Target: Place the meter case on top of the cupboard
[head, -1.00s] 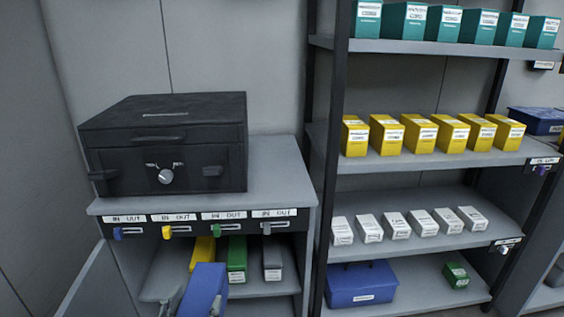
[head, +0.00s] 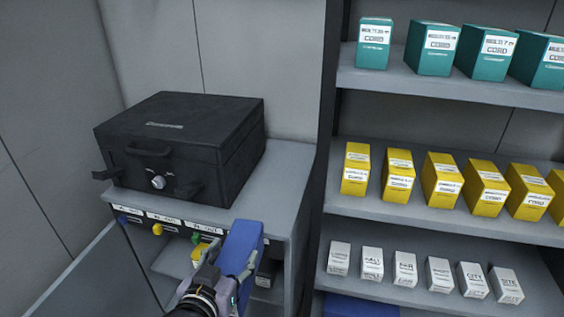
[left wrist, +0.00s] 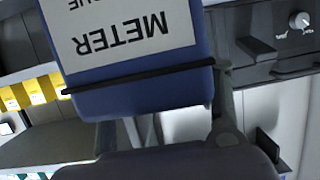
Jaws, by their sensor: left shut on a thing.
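The meter case (head: 241,248) is a blue box held upright in front of the right part of the cupboard (head: 287,178). It hides part of the cupboard's front edge and inner shelf. My left gripper (head: 226,282) is shut on the meter case. In the left wrist view the meter case (left wrist: 140,68) fills the upper middle, its white label reading METER upside down, with a dark band around it. The cupboard's grey top has bare room to the right of a large black case. My right gripper is not in view.
The black case (head: 180,150) with a knob and latches covers most of the cupboard top. A tall shelf rack (head: 440,210) with teal, yellow and white boxes stands close on the right. The cupboard door (head: 85,280) hangs open at the left. Labelled switches line the cupboard front.

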